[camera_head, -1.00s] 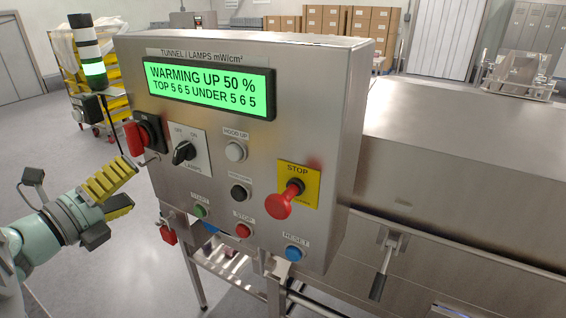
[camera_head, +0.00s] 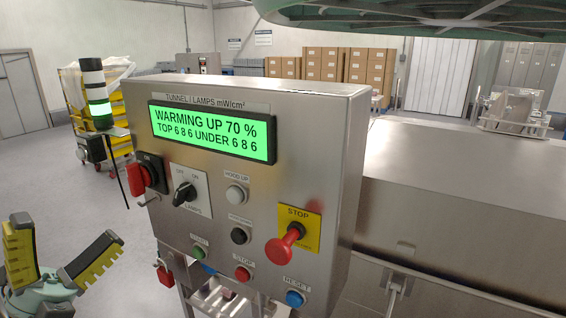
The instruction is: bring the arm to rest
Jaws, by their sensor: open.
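My gripper (camera_head: 62,262) is at the lower left of the head view. Its two yellow ridged fingers are spread open and point upward, with nothing between them. It is apart from the steel control panel (camera_head: 345,150), to the left of it. The panel's green display (camera_head: 210,131) reads WARMING UP 70 %, TOP 686 UNDER 686. Most of my arm is out of view.
The steel tunnel (camera_head: 460,190) extends right of the panel, with a latch handle (camera_head: 397,288). A signal tower (camera_head: 98,100) glows green at the left. A yellow cart (camera_head: 75,92) and stacked cartons (camera_head: 325,65) stand behind. The floor (camera_head: 45,165) at left is clear.

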